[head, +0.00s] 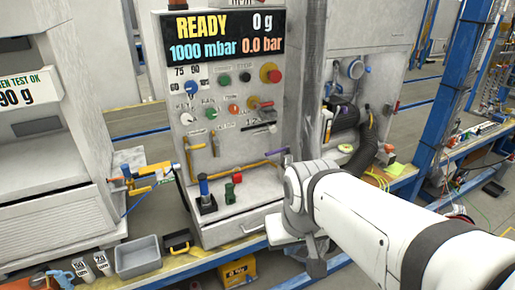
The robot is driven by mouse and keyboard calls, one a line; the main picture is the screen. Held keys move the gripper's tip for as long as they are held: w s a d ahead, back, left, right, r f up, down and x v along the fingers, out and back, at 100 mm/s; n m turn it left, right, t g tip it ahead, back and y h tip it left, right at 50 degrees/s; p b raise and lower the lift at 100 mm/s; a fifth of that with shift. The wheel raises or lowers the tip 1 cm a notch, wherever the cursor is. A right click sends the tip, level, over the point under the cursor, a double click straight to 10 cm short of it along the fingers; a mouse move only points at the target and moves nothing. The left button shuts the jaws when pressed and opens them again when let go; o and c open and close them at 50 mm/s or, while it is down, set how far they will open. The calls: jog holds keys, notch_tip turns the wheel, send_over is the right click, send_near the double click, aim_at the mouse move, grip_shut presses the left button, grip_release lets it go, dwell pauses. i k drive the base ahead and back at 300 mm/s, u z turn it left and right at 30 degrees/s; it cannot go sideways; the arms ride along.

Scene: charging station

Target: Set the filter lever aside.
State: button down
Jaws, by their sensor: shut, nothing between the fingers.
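My gripper (316,262) is the dark piece below the white wrist, in front of the bench edge at the lower right of the machine. It looks shut, and nothing shows in it. The grey machine (232,222) carries several candidate levers: a yellow handle (189,160) low on the left of its panel, a small grey lever (216,147) beside it, and a red-ended lever (262,104) at the right. I cannot tell which is the filter lever. My gripper is apart from all of them.
A blue-topped black joystick (205,196), a green block (229,193) and a red block (237,178) sit on the machine's ledge. A grey bin (137,258) and a black-yellow case (179,242) stand at lower left. A dark hose (367,150) hangs at right.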

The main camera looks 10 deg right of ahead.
aim_at(286, 148)
jog(key=u, duration=0.25)
jog(key=k, duration=0.15)
jog(key=z, duration=0.75)
jog(key=i, duration=0.8)
jog(key=z, duration=0.2)
